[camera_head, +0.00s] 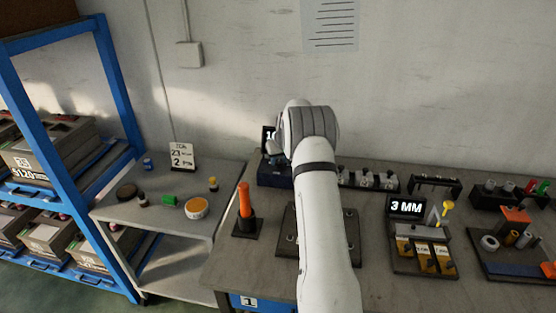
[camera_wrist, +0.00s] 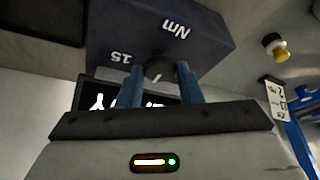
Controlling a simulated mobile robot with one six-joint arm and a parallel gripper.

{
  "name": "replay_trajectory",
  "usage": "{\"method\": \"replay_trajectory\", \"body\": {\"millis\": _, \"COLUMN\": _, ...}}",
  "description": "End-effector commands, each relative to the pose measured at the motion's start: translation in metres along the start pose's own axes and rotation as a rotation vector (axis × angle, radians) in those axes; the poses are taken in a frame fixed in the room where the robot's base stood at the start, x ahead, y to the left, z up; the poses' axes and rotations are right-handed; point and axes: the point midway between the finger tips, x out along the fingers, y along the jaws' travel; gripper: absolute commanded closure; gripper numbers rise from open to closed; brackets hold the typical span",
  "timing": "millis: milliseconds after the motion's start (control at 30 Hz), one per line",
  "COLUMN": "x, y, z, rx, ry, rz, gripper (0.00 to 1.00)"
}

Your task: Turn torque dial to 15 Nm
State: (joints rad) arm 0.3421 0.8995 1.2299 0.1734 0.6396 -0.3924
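The torque unit is a dark blue box (camera_wrist: 210,35), seen upside down in the wrist view. Its face carries the marks "Nm" and "15" around a small dark round dial (camera_wrist: 159,69). My gripper (camera_wrist: 160,70) has its two blue fingers on either side of the dial, very close to it; I cannot tell whether they touch it. A black display with white characters (camera_wrist: 105,101) is partly hidden behind the fingers. In the head view, the box (camera_head: 272,175) stands at the back of the bench, largely hidden by my arm, which also covers most of its display (camera_head: 267,138).
An orange-handled tool (camera_head: 245,199) stands left of my arm on the bench (camera_head: 225,270). A dark plate (camera_head: 350,232) lies beneath the arm. A "3 MM" display (camera_head: 406,207) and several racks stand to the right. A side table (camera_head: 155,218) and blue shelf (camera_head: 119,85) are left.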

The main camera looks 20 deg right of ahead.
Motion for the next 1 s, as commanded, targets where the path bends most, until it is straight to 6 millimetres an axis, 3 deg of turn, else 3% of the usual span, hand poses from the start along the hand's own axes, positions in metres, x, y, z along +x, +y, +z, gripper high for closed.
{"method": "replay_trajectory", "body": {"millis": 267, "x": -0.0002, "y": -0.0001, "z": 0.0000, "rx": 0.000, "ry": 0.000, "rz": 0.000, "gripper": 0.90}}
{"method": "replay_trajectory", "body": {"millis": 300, "x": -0.0004, "y": -0.0065, "z": 0.0006, "rx": -0.001, "ry": 0.000, "rz": 0.000, "gripper": 0.90}}
{"method": "replay_trajectory", "body": {"millis": 633, "x": 0.0011, "y": -0.0030, "z": 0.0001, "rx": 0.059, "ry": -0.001, "rz": 0.024, "gripper": 0.90}}
{"method": "replay_trajectory", "body": {"millis": 1000, "x": 0.0038, "y": -0.0055, "z": -0.0001, "rx": 0.322, "ry": 0.002, "rz": 0.135, "gripper": 0.90}}
